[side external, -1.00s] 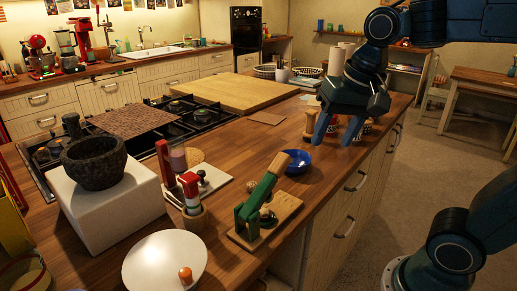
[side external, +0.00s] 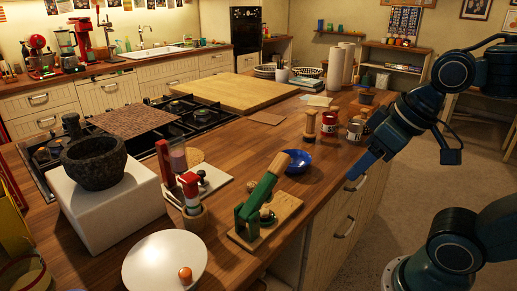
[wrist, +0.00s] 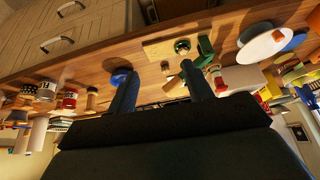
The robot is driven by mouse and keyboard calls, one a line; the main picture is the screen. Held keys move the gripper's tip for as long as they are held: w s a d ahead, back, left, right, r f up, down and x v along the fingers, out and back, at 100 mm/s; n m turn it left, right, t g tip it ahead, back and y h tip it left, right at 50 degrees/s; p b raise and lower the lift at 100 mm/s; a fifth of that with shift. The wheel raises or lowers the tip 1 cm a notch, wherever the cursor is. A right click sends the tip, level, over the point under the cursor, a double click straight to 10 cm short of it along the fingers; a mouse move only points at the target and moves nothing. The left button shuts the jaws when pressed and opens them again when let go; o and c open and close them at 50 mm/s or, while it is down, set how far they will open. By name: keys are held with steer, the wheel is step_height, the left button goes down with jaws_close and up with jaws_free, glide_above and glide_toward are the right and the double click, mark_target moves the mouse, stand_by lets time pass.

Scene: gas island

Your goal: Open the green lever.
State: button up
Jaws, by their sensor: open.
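The green lever (side external: 258,203) stands on a small wooden board (side external: 288,208) near the counter's front edge. Its arm slants up to the right and ends in a pale wooden handle (side external: 277,164). A round knob sits beside it on the board. My gripper (side external: 402,168) is open and empty, out past the counter edge, right of the lever and apart from it. In the wrist view the scene appears upside down. There the open fingers (wrist: 158,70) point toward the counter, with the board (wrist: 158,48) and green parts of the lever (wrist: 205,46) beyond them.
A blue bowl (side external: 298,162) sits just behind the lever's board. A wooden mill (side external: 310,124) and cans (side external: 355,129) stand to the right.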

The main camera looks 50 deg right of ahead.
steer(key=shift+s+f, duration=0.15)
steer(key=shift+n, duration=0.3)
step_height(320, 180, up, 7)
steer(key=n+g, duration=0.6)
steer(key=n, duration=1.2)
glide_above(280, 159)
steer(key=shift+f, duration=0.15)
steer(key=shift+f, duration=6.8)
steer(key=shift+c, duration=0.4)
